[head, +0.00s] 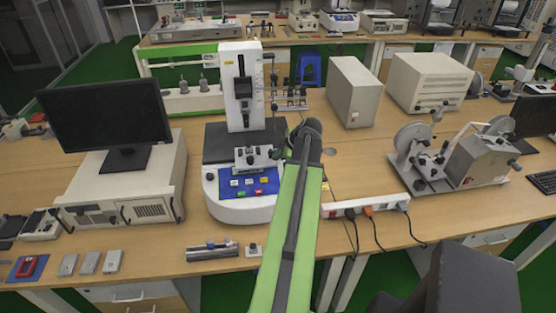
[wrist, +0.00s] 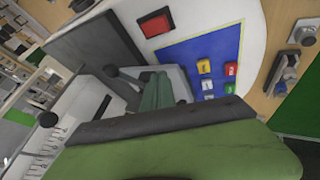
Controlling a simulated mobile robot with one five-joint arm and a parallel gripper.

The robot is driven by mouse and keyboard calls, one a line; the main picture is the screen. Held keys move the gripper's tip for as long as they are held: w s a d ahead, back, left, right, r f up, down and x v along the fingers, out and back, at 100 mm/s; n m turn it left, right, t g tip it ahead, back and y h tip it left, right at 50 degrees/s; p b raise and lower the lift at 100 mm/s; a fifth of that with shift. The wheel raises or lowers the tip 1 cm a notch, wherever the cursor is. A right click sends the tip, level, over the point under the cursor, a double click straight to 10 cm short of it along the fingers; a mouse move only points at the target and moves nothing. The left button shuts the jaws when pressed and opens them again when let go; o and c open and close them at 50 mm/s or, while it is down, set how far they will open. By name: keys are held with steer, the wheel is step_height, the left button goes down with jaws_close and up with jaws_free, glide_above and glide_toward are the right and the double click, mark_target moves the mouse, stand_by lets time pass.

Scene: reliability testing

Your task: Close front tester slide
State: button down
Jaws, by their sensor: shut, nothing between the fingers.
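The tester (head: 240,90) is a white upright machine with a dark column face and a blue button panel (head: 240,183) at its front. Its front slide (head: 252,158) is a small grey-white block with dark knobs, low above the blue panel. In the head view my green arm reaches up to the tester's right side and hides the fingertips.
A monitor (head: 107,112) on a white case (head: 125,185) stands left of the tester. A grey-white box (head: 352,92) and a reel machine (head: 465,155) stand to the right. A power strip (head: 365,207) with cables lies right of my arm. Small parts lie along the front edge.

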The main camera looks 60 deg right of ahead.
glide_toward(274, 140)
steer(key=w+a+f, duration=0.1)
steer(key=a, duration=0.1)
steer(key=w+a+f, duration=0.1)
steer(key=a+f, duration=0.1)
steer(key=shift+w, duration=0.4)
steer(key=shift+w+d, duration=0.15)
steer(key=shift+d, duration=0.1)
steer(key=shift+r, duration=0.1)
